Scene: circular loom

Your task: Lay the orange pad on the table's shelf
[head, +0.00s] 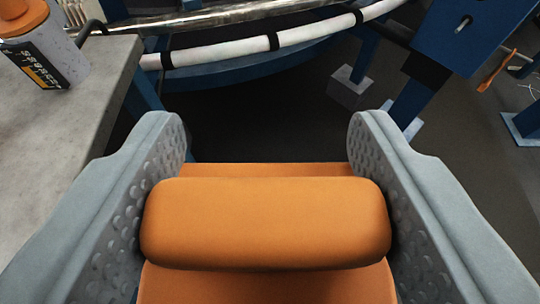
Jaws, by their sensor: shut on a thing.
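My gripper (265,205) fills the lower middle of the head view, with one grey dimpled finger on each side. It is shut on the orange pad (265,225), which sits between the fingers and touches both. The pad has a thick rounded roll across its middle, with flatter orange parts in front of and behind it. Its lower end runs out of the picture. A grey table top (85,125) is at the left, beside and beyond the left finger. The shelf of the table cannot be made out.
A bottle with an orange top and dark label (45,45) stands on the table top at the far left. Ahead is the blue loom frame with a curved white tube (240,43). Dark floor lies between.

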